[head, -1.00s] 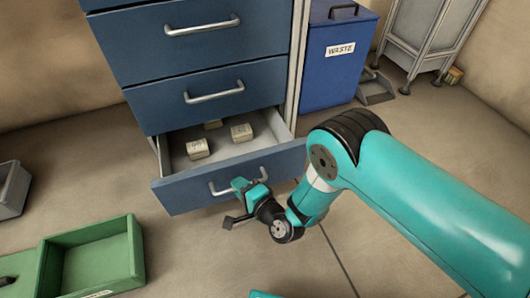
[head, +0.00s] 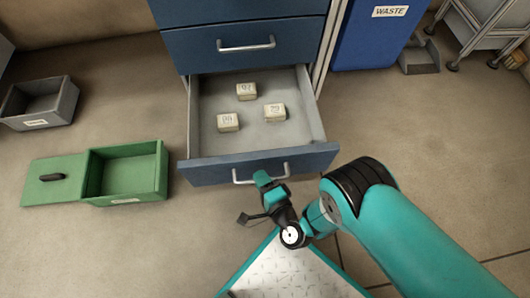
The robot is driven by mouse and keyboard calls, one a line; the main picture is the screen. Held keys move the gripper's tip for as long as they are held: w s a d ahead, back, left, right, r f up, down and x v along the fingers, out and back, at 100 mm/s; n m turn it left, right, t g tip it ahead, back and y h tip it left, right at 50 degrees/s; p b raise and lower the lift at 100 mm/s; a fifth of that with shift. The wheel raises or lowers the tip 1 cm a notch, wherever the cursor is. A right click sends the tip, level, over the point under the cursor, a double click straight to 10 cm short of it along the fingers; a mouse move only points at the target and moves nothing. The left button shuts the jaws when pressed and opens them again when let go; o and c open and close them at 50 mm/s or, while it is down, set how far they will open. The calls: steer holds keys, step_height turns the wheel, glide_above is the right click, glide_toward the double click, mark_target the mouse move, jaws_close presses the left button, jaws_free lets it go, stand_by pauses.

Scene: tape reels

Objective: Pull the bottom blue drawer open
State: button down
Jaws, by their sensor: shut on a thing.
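The bottom blue drawer (head: 312,161) stands pulled well out of the blue cabinet (head: 193,48) in the head view. Its pale inside shows, with three small cream labelled blocks on its floor: one at the back (head: 246,91), one at the right (head: 275,112) and one at the left (head: 228,122). My gripper (head: 263,180) is at the silver bar handle (head: 243,181) on the drawer front and is shut on it. The gripper covers the middle of the handle, so the exact finger contact is hidden.
A green box (head: 150,186) with its lid part (head: 50,183) lies on the floor left of the drawer. A grey bin (head: 65,108) stands farther left. A blue waste bin (head: 375,45) and a grey dustpan-like piece (head: 420,58) are at the back right.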

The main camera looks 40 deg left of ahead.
steer(key=shift+s+a, duration=0.15)
steer(key=shift+s, duration=0.1)
steer(key=c, duration=1.1)
jaws_free()
steer(key=shift+c, duration=0.2)
steer(key=shift+w, duration=0.1)
steer(key=p+v, duration=1.7)
steer(key=p, duration=0.1)
steer(key=shift+d, duration=0.25)
steer(key=shift+r, duration=0.1)
